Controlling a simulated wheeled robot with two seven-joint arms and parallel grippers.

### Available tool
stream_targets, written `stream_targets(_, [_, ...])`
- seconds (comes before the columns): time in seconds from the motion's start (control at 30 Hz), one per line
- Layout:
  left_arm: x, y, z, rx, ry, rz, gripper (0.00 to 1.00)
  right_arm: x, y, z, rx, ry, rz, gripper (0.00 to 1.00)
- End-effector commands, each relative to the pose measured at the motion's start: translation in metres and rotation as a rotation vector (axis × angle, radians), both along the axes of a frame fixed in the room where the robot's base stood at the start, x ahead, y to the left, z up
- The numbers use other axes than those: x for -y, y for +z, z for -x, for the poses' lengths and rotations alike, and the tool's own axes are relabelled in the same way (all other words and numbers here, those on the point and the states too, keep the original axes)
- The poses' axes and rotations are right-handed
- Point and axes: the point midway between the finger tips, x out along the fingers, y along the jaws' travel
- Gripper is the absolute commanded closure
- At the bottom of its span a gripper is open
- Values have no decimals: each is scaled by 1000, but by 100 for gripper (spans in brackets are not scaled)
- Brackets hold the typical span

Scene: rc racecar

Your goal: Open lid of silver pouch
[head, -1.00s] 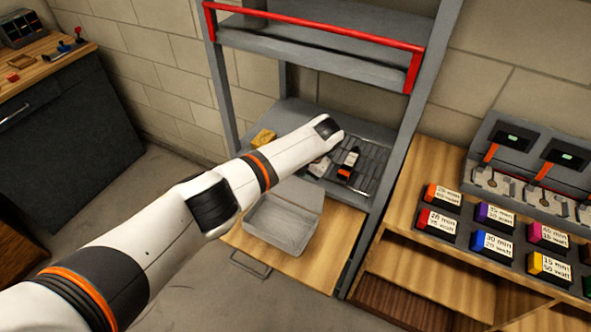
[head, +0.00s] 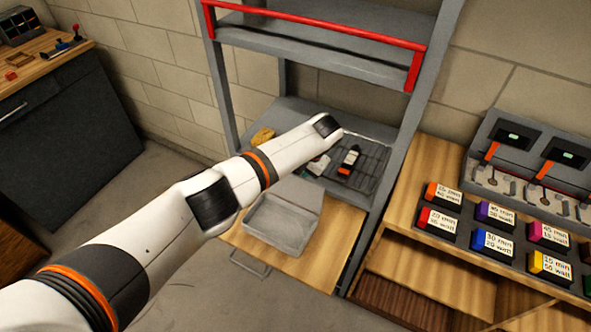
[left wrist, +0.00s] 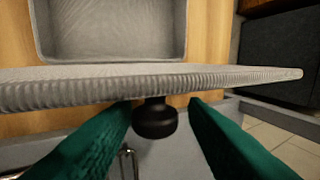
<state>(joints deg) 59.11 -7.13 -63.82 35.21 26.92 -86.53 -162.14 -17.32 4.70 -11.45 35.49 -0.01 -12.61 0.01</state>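The silver pouch (head: 277,232) is a shallow grey box on the wooden pull-out board. Its lid (head: 297,194) is raised at the back, and the inside of the box shows. In the left wrist view, the pouch (left wrist: 112,60) lies beyond the lid (left wrist: 220,78), which is seen nearly edge-on. A black knob (left wrist: 155,118) sticks out from the lid. My left gripper (left wrist: 160,103) has green fingers apart on either side of this knob, with visible gaps. In the head view the fingers cannot be made out clearly. My right gripper is not in view.
A grey shelf frame with a red bar (head: 320,27) rises behind the pouch. A black module with an orange end (head: 348,162) and a yellow sponge-like block (head: 263,137) lie on its lower shelf. Labelled coloured blocks (head: 492,243) stand on the bench at right.

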Motion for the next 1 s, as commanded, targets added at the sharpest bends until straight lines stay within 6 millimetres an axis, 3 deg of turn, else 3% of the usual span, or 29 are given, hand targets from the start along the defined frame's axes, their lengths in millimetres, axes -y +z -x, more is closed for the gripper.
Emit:
stream_targets(0.23, [7, 16, 1, 3, -2, 4, 60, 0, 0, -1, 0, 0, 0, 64])
stream_targets(0.7, [37, 97, 15, 1, -1, 2, 60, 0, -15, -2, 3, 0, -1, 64])
stream_targets(1.0, [41, 111, 18, -1, 0, 1, 60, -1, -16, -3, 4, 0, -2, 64])
